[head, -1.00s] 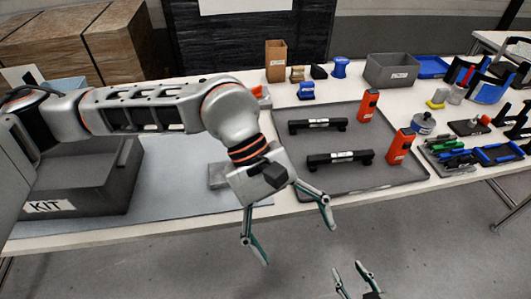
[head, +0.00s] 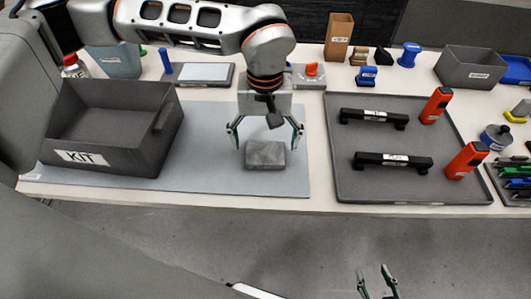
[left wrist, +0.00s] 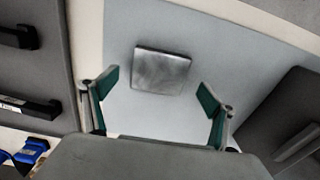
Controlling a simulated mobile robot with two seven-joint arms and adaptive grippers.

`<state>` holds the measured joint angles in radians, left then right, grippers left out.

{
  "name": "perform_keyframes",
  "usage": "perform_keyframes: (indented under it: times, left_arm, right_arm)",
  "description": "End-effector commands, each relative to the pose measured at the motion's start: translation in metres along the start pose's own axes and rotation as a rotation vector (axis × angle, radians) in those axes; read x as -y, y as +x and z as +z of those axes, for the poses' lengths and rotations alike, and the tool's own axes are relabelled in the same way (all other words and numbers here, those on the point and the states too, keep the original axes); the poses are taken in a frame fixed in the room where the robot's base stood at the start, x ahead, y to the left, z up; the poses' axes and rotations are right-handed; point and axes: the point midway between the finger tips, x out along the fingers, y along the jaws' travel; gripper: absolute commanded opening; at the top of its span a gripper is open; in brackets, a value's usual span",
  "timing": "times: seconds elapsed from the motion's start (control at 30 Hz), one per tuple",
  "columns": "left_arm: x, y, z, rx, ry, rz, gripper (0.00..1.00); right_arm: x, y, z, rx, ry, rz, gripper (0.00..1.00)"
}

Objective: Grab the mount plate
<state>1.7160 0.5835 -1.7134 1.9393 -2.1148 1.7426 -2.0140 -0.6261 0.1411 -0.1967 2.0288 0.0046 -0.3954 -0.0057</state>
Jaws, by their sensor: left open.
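The mount plate appears to be the flat grey square block (head: 265,156) lying on the blue-grey mat (head: 205,135). It also shows in the left wrist view (left wrist: 161,70), ahead of the fingertips. My left gripper (head: 266,140) points down over the plate, its green-tipped fingers open, one on each side of it in the head view. In the left wrist view the open fingers (left wrist: 158,88) have the plate between and beyond them, with no visible contact. My right gripper (head: 377,281) is low at the bottom of the head view, its fingers apart and empty, away from the table.
A dark grey KIT box (head: 78,159) stands left on the mat. A grey tray (head: 365,194) to the right holds two black handles (head: 393,161) and two orange devices (head: 436,105). Mat around the plate is clear.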

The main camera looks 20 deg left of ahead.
Motion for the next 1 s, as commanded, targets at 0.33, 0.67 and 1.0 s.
perform_keyframes:
  times: [0.33,0.67,1.0]
  left_arm:
    - [-0.001,0.03,-0.001,0.0,-0.001,0.001,0.85]
    - [-0.001,0.029,0.0,0.001,0.0,0.001,0.27]
    - [-0.001,0.025,-0.001,-0.001,0.0,0.003,0.27]
  right_arm:
    - [-0.001,0.002,0.002,0.0,-0.003,0.002,0.4]
    - [-0.001,0.002,0.001,0.0,-0.003,0.003,0.4]
    - [-0.001,0.002,0.001,-0.001,-0.002,0.003,0.4]
